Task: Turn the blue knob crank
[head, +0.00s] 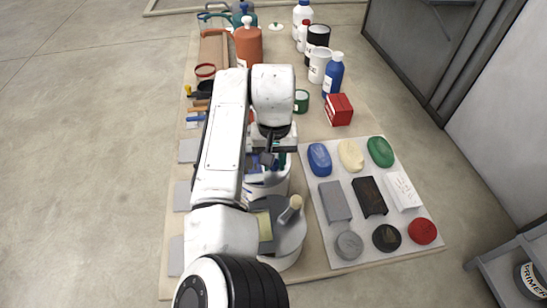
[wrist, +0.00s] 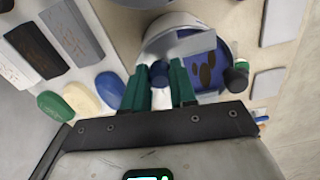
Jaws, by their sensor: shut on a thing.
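The blue knob (wrist: 160,72) shows in the wrist view between my gripper's two green fingers. It stands at the edge of a white round drum (wrist: 150,38) with a grey bar and a blue, dark-spotted face. My gripper (wrist: 162,85) is shut on the knob, with the fingers on either side of it. In the head view my gripper (head: 268,158) points down over the white drum (head: 272,184). My arm and gripper hide much of the drum and the knob there.
A second drum with a grey top (head: 268,213) and a tan handle stands close in front. A pale board (head: 330,238) with several coloured blocks lies to the right. A red box (head: 339,110), a blue bottle (head: 334,75) and an orange canister (head: 248,45) stand farther back.

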